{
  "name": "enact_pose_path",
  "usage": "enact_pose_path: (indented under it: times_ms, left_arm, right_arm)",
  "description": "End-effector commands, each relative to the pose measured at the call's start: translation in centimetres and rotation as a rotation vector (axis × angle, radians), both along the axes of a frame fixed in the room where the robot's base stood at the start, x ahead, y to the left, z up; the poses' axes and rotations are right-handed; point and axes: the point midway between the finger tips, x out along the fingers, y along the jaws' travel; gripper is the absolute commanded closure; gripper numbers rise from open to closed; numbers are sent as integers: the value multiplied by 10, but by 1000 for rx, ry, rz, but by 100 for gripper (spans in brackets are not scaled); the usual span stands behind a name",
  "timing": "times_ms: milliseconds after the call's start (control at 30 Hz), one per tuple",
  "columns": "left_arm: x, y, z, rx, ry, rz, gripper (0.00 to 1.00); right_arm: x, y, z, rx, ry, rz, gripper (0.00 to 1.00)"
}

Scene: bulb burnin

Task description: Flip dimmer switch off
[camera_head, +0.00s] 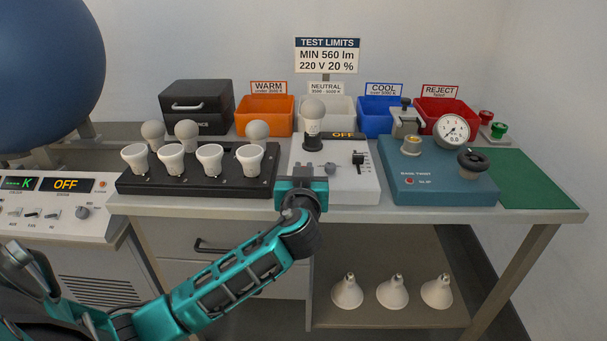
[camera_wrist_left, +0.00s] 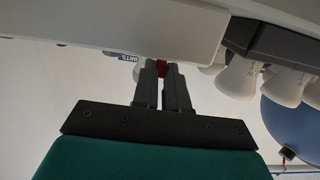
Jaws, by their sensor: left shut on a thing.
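My left gripper (camera_head: 309,171) is at the front left of this box, left of the grey knob. The dimmer switch is mostly hidden by the gripper. My right gripper is out of view.
A black rack (camera_head: 200,184) with several bulbs stands just left of the box. A blue-green tester (camera_head: 437,186) with a gauge is to the right. Coloured bins line the back. A blue sphere (camera_head: 45,70) is at the far left. A green mat (camera_head: 530,180) at the right is clear.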

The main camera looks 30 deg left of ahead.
Motion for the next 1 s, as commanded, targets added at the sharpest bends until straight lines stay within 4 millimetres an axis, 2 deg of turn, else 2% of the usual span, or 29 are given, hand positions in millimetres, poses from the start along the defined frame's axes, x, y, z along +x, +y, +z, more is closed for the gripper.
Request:
enact_pose_path:
  times_ms: [133,167,400,667,767,1000]
  left_arm:
    - [0,1,0,2,1,3,100]
    - [0,1,0,2,1,3,85]
    - [0,1,0,1,1,2,62]
    - [-1,0,0,0,0,0,62]
    - [-7,-4,0,-2,1,0,62]
    - [-46,-28,5,-6,2,0,62]
  right_arm:
    - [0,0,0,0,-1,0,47]
    - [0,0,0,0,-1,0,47]
    - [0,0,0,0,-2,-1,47]
    - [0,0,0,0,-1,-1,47]
    - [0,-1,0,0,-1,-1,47]
    - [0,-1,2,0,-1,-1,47]
